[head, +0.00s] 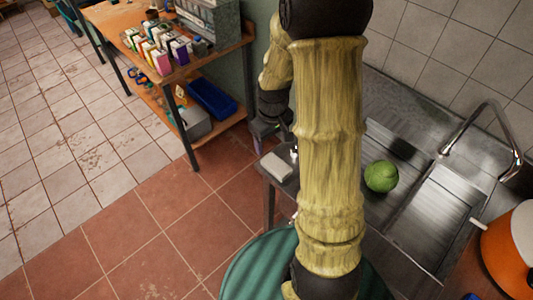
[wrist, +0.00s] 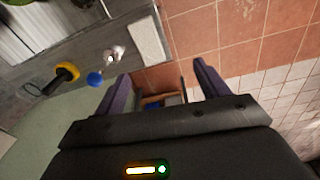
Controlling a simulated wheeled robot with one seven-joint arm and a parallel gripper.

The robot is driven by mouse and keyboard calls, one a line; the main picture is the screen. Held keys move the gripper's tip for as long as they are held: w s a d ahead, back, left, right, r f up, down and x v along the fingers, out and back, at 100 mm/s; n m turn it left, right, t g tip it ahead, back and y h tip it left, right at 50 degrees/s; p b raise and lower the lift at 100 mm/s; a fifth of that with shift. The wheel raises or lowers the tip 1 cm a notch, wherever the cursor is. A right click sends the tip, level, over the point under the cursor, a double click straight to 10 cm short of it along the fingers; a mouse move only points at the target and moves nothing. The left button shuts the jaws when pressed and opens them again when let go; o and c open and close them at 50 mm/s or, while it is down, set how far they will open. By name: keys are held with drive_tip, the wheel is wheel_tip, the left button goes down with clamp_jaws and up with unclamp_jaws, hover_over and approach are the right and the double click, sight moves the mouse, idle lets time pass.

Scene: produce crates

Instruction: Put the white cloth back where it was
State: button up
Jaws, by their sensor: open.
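The white cloth (head: 276,166) is a small flat pale rectangle lying at the left corner of the metal sink counter (head: 374,212). It also shows in the wrist view (wrist: 146,39) as a flat rectangle along the counter's edge, with the tiled floor beside it. My gripper (head: 262,136) is partly hidden behind my arm in the head view, near the cloth's far side.
A green round fruit or vegetable (head: 381,176) sits by the sink basin, with a tap (head: 487,125) behind. A wooden shelf unit (head: 125,18) with cartons stands at upper left. A yellow-and-black item (wrist: 65,74) and a blue ball-like item (wrist: 95,79) lie near the cloth. Floor at left is clear.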

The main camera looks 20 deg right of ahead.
drive_tip(key=s+a+r+m+t, duration=0.2)
drive_tip(key=s+a+r, duration=0.4)
drive_tip(key=s, duration=0.4)
drive_tip(key=shift+s+a+r+m, duration=0.2)
drive_tip(key=shift+s+r+m, duration=0.1)
drive_tip(key=shift+r+m, duration=0.4)
drive_tip(key=shift+f+b, duration=0.5)
drive_tip(key=shift+b, duration=0.05)
